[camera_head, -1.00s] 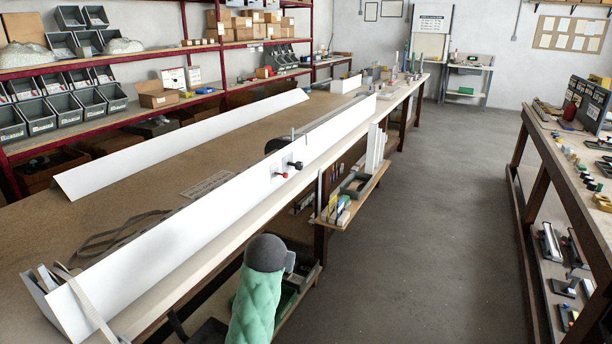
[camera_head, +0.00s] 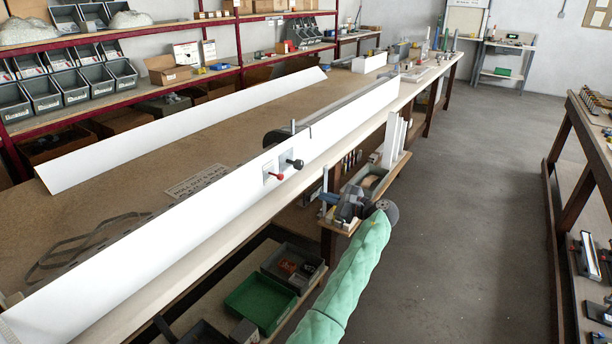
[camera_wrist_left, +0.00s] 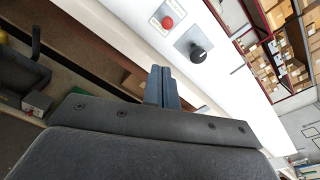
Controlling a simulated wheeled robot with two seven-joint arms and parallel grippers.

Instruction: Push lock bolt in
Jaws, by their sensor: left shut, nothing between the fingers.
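A long white shutter profile (camera_head: 215,212) stands along the front of the bench. On its face are a red-ended knob (camera_head: 278,175) and a black knob (camera_head: 297,163), each on a small plate; which is the lock bolt I cannot tell. The wrist view also shows the red knob (camera_wrist_left: 167,22) and the black knob (camera_wrist_left: 198,53), both sticking out. My left gripper (camera_head: 327,198) is in front of the profile, lower and right of the knobs. Its fingers (camera_wrist_left: 161,72) are shut and empty, apart from both knobs. My right gripper is not in view.
A second white profile (camera_head: 190,127) lies farther back on the bench (camera_head: 120,195). A small shelf with tools (camera_head: 385,180) and a green bin (camera_head: 260,298) sit below the bench edge, near my left arm. The aisle floor (camera_head: 470,200) is clear.

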